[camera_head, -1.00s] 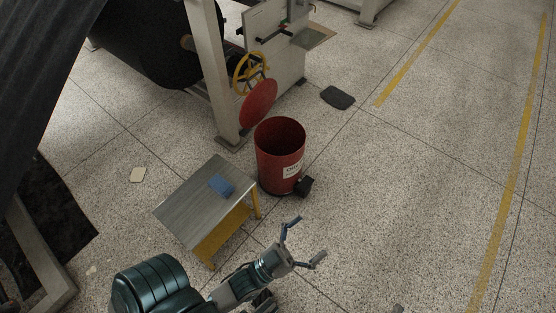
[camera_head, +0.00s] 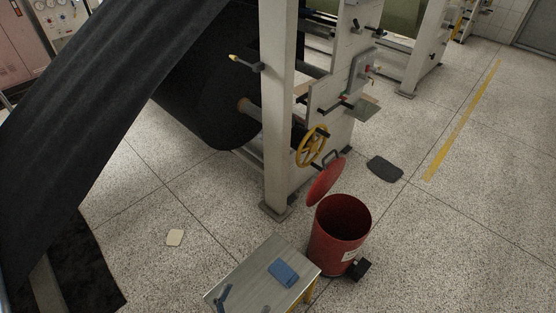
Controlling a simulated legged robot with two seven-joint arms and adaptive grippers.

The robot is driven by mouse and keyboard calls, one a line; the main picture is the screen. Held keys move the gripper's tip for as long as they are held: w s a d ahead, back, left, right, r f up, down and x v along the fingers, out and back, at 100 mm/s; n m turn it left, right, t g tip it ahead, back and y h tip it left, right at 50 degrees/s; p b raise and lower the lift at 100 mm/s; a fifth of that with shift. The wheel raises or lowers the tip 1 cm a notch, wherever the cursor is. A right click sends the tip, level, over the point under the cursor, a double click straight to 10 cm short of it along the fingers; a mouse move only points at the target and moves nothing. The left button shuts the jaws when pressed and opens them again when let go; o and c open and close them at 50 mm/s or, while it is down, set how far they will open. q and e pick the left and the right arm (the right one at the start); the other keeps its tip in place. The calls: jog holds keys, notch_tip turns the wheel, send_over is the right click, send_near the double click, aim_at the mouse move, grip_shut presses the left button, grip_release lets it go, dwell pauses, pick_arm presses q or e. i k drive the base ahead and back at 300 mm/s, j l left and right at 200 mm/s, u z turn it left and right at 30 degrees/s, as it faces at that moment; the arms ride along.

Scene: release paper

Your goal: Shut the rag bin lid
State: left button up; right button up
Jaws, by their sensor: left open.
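The red rag bin (camera_head: 334,248) stands on the floor right of centre, its round mouth open and its inside dark. A white label on its front is partly in view, with a black pedal block (camera_head: 358,269) at its base. The red round lid (camera_head: 324,182) stands up, tilted, at the bin's back-left rim, with a dark handle on its far side. My right gripper is not in view.
A metal-topped stool (camera_head: 246,272) with yellow legs and a blue cloth (camera_head: 284,272) on it stands left of the bin. A machine post (camera_head: 277,120) and yellow handwheel (camera_head: 312,146) stand behind. A dark mat (camera_head: 384,169) lies behind right. The right floor is clear.

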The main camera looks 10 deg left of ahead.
aim_at(323, 183)
jog(key=i+l+z, duration=0.25)
jog(key=l, duration=0.15)
jog(key=i+l, duration=0.85)
